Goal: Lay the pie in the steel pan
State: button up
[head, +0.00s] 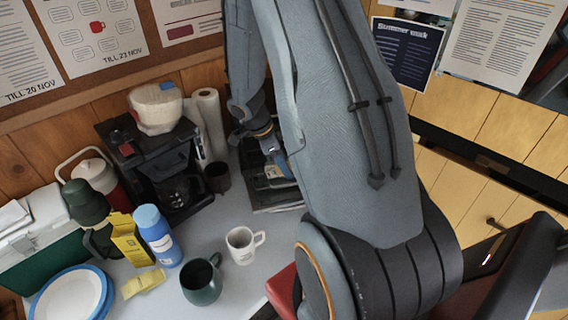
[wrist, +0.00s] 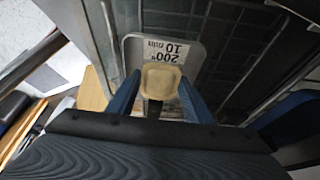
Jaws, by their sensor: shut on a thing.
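My gripper (wrist: 160,88) is shut on the pie (wrist: 160,78), a small beige, rounded-square thing held between the two blue fingers in the wrist view. Beyond the pie lies a light grey, rounded-corner shape (wrist: 131,50) with a label reading "200° 10 min"; it may be the steel pan, but I cannot tell for sure. I cannot tell whether the pie touches it. In the head view my gripper (head: 281,163) is behind my arm, over a grey and dark item (head: 272,200) at the back of the counter, and the pie cannot be made out.
Dark panels with wire bars (wrist: 235,50) surround the gripper in the wrist view. In the head view a coffee machine (head: 165,165), a dark cup (head: 217,178) and paper rolls (head: 209,120) stand to its left. A white mug (head: 241,246) and green mug (head: 202,281) stand nearer.

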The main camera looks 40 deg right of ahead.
jog(key=shift+f, duration=0.1)
jog(key=o, duration=1.1)
jog(key=shift+w+r, duration=0.1)
jog(key=shift+r, duration=0.25)
jog(key=b+v, duration=0.4)
jog(key=v, duration=0.7)
jog(key=s+a+n+t+y, duration=0.1)
jog(key=s+a+n+y, duration=0.1)
jog(key=s+a+n, duration=0.3)
jog(key=s+a+n+t+y, duration=0.2)
jog(key=s+a+n, duration=0.3)
jog(key=a+n, duration=0.8)
jog(key=shift+n, duration=2.4)
jog(key=shift+a+f, duration=0.1)
jog(key=shift+a, duration=0.05)
